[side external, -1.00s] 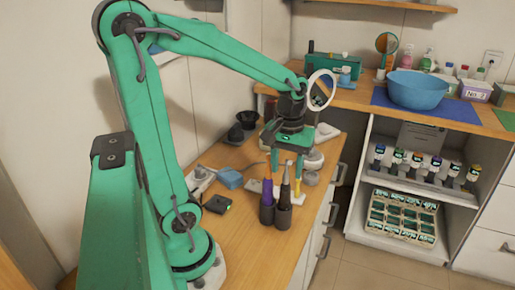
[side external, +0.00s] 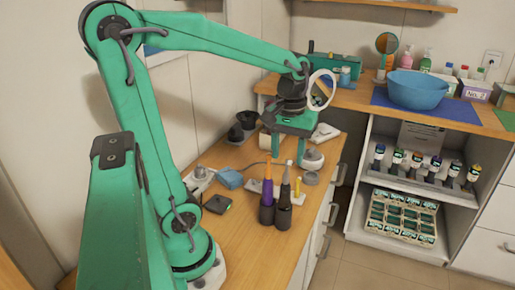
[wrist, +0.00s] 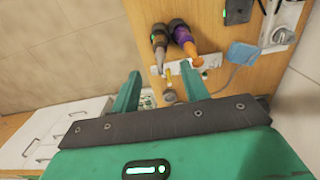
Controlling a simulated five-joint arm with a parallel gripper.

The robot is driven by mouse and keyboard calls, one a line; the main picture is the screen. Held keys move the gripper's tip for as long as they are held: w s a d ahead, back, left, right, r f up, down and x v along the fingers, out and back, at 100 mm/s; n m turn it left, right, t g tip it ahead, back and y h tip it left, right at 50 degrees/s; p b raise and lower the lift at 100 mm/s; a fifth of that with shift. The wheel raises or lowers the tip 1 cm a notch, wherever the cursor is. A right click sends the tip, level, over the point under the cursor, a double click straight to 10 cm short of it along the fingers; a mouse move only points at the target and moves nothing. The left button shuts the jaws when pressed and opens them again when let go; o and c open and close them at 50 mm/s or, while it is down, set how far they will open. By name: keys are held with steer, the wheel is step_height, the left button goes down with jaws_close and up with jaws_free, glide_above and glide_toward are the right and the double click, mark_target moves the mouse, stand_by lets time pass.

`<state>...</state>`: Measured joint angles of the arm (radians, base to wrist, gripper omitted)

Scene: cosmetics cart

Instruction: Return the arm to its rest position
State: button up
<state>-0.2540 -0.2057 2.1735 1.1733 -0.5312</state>
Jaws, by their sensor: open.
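My gripper (side external: 287,147) hangs open and empty above the wooden counter (side external: 255,250), higher than the tools there. In the wrist view its two green fingers (wrist: 161,76) are spread apart with nothing between them. Below it, a purple tool with an orange tip (side external: 267,192) and a dark tool with a light tip (side external: 285,190) stand upright in dark holders.
A round white ring (side external: 333,88) stands close behind my gripper. A blue bowl (side external: 417,90) is on the back counter. Shelves (side external: 405,215) below hold bottles and a tray.

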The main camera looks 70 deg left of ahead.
stand_by(0.4)
steer(key=s+d+r+m+t, duration=0.2)
steer(key=s+d+m+t, duration=0.3)
steer(key=d+m, duration=0.2)
steer(key=shift+r+m+t, duration=0.3)
steer(key=shift+m, duration=0.7)
